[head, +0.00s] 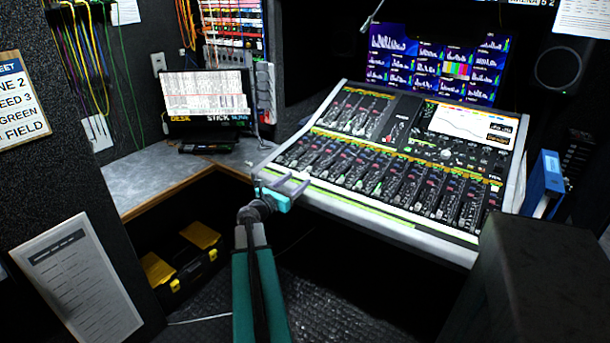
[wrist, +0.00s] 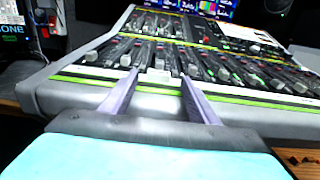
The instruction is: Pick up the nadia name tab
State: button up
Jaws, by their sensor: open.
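No tab that I can read as "nadia" shows in either view. A small pale tab (wrist: 158,76) lies on the front strip of the mixing console between my fingertips in the wrist view; its lettering is too small to read. My gripper (head: 296,180) is at the left front edge of the mixing console (head: 400,226). In the wrist view my gripper (wrist: 160,79) is open and empty, its two grey fingers pointing over the console's front edge toward the faders. I cannot tell whether the fingertips touch the console.
A grey desk (head: 150,183) with a monitor (head: 207,98) stands left of the console. A black and yellow toolbox (head: 183,265) sits below it. A blue binder (head: 541,185) stands at the right. A dark block (head: 550,270) fills the lower right.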

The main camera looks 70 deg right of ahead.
aim_at(303, 175)
jog(key=shift+x, duration=1.5)
jog(key=shift+c, duration=0.2)
jog(key=c, duration=1.1)
